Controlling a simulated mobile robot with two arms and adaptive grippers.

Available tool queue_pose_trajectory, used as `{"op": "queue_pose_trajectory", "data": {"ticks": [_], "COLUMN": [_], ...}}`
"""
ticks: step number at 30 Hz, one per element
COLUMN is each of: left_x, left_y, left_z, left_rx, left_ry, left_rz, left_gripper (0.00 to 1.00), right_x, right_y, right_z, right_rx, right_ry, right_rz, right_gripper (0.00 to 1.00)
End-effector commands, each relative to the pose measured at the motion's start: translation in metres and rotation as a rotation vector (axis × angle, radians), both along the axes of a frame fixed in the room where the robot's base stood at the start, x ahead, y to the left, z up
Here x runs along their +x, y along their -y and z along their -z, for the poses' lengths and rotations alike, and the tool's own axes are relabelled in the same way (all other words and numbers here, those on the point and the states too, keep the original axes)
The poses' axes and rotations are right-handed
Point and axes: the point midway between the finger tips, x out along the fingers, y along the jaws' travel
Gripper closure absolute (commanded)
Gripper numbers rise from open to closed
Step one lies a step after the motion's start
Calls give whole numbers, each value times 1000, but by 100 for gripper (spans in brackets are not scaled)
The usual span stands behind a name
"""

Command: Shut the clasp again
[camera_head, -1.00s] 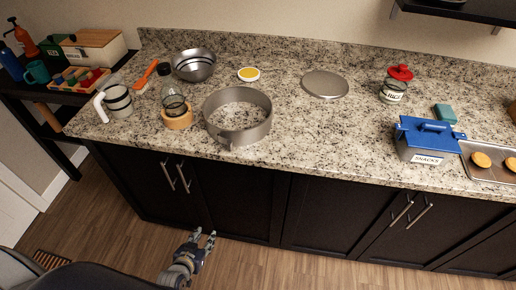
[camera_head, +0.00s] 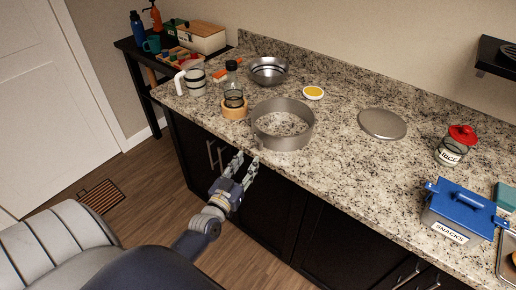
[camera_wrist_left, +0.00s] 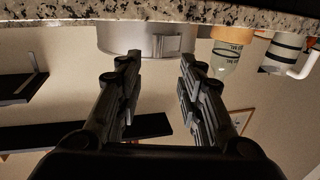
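A grey metal ring (camera_head: 283,129) stands on the granite counter near its front edge. Its clasp shows in the left wrist view (camera_wrist_left: 167,45) as a small metal frame on the ring's outer wall; in the head view it is too small to read. I cannot tell whether the clasp is open or shut. My left gripper (camera_head: 245,162) is open and empty, in front of the counter edge and below the ring. In the left wrist view its spread fingers (camera_wrist_left: 157,66) point toward the ring and clasp, apart from both. My right gripper is not in view.
A glass jar (camera_head: 233,99) in a wooden collar (camera_head: 234,112) and a striped mug (camera_head: 195,82) stand left of the ring. A metal bowl (camera_head: 269,71) and yellow-topped dish (camera_head: 313,93) are behind. A round metal plate (camera_head: 382,124) lies right, with clear counter between.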

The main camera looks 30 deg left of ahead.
Motion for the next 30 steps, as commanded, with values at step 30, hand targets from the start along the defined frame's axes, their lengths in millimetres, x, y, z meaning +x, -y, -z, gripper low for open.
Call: {"op": "queue_pose_trajectory", "data": {"ticks": [30], "left_x": [78], "left_y": [-13], "left_z": [0], "left_rx": [0], "left_ry": [-1], "left_rz": [1], "left_gripper": [88], "right_x": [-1], "right_y": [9], "right_z": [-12], "right_rx": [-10], "right_ry": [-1], "right_rz": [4], "right_gripper": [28]}}
